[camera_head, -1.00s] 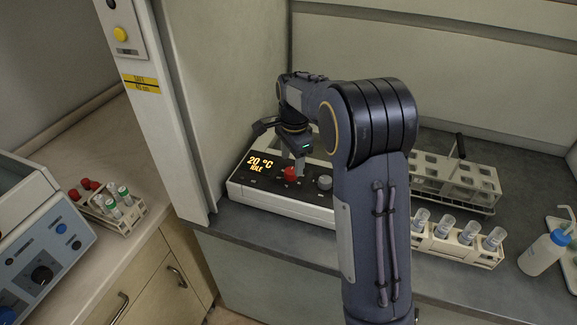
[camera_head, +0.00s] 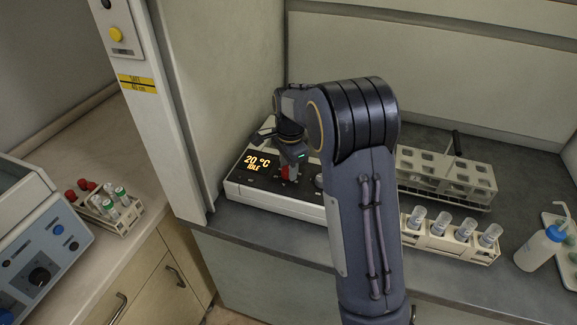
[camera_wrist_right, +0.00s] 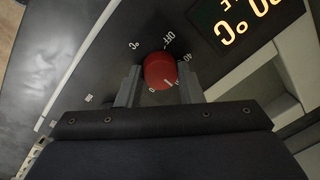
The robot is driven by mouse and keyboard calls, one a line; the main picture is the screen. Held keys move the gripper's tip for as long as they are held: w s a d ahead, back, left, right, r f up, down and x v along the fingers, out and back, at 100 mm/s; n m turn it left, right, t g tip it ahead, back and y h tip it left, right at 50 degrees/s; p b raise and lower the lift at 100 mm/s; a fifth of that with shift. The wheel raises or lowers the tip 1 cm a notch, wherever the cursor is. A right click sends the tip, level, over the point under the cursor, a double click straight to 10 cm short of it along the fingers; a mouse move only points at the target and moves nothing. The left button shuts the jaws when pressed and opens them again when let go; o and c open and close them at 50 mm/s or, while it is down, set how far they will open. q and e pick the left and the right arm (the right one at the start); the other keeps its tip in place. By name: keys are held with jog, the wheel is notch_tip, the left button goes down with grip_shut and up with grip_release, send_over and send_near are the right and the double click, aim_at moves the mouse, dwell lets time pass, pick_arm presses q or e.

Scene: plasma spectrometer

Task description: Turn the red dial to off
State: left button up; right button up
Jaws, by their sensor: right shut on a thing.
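The red dial (camera_head: 287,173) is on the front panel of a white and dark device (camera_head: 272,205) in the hood, partly hidden by my right gripper in the head view. In the right wrist view the red dial (camera_wrist_right: 161,71) sits between the two fingers of my right gripper (camera_wrist_right: 160,85), which is shut on it. Its white pointer line faces down and right, away from the OFF label (camera_wrist_right: 168,40) printed beyond the dial. The device's display (camera_head: 258,164) reads 20 °C and IDLE. My left gripper is not in view.
A grey knob (camera_head: 319,181) is just right of the dial. Tube racks (camera_head: 455,245) with vials stand to the right, beside a wash bottle (camera_head: 541,250). A hood side post (camera_head: 170,110) stands left of the device. Another vial rack (camera_head: 125,226) is on the left bench.

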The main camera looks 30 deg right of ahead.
jog(key=shift+n, duration=0.3)
jog(key=n, duration=0.5)
jog(key=shift+d+p, duration=0.1)
jog(key=shift+p, duration=0.2)
jog(key=n, duration=0.6)
jog(key=shift+w+n+y, duration=0.1)
jog(key=shift+n+y, duration=0.2)
jog(key=n, duration=0.5)
jog(key=shift+g+p, duration=0.3)
jog(key=shift+p, duration=0.05)
jog(key=n, duration=0.6)
jog(key=shift+n, duration=0.4)
jog(key=o, duration=1)
jog(key=shift+c, duration=0.2)
